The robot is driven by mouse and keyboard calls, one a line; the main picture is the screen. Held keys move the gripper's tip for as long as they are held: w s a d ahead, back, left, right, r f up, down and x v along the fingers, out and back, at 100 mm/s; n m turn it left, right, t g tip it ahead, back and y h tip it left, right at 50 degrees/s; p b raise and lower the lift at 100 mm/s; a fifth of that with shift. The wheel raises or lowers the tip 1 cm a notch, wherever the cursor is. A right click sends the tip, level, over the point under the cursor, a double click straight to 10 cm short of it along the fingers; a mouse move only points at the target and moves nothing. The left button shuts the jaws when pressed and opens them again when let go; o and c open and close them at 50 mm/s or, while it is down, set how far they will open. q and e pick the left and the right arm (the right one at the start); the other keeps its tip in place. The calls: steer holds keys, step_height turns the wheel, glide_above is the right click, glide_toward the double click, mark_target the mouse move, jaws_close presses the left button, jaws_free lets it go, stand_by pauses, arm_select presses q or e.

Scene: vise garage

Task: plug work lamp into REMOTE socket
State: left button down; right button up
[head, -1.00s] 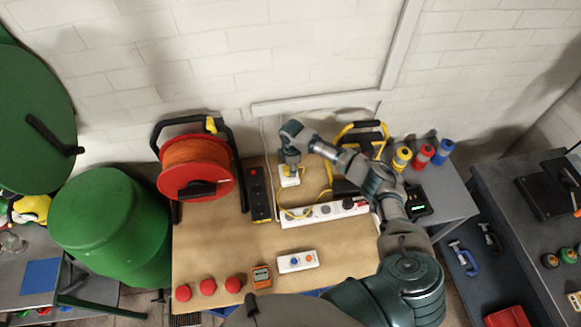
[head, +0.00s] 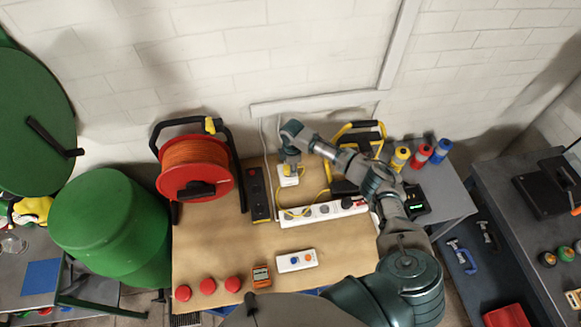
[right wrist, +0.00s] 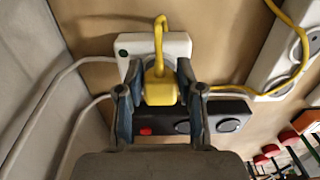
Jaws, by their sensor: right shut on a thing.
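My right gripper (head: 290,167) is at the back of the workbench, just above a small white socket box (head: 288,181). In the right wrist view, its two fingers (right wrist: 160,95) are shut on a yellow plug (right wrist: 160,86) with a yellow cable rising from it. The plug is in front of the white socket box (right wrist: 176,46), over its round socket face. I cannot tell whether the plug is seated. The work lamp (head: 364,136), with a yellow frame, stands behind my right arm and is partly hidden. My left gripper is not in view.
A white power strip (head: 322,211) lies right of the socket box, and a black strip (head: 258,195) lies left. An orange cable reel (head: 195,168) stands at left. Red buttons (head: 207,287), an orange meter (head: 261,276) and a white switch box (head: 296,261) lie near the front.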

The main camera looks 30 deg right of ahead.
steer(key=shift+d, duration=0.1)
steer(key=shift+a+r+p, duration=0.1)
steer(key=shift+a+p, duration=0.15)
steer(key=shift+p, duration=0.05)
steer(key=shift+d, duration=0.15)
stand_by(0.6)
steer(key=shift+f, duration=0.6)
steer(key=o, duration=1.1)
steer(key=shift+o, duration=0.2)
step_height(320, 180, up, 12)
steer(key=shift+f, duration=0.1)
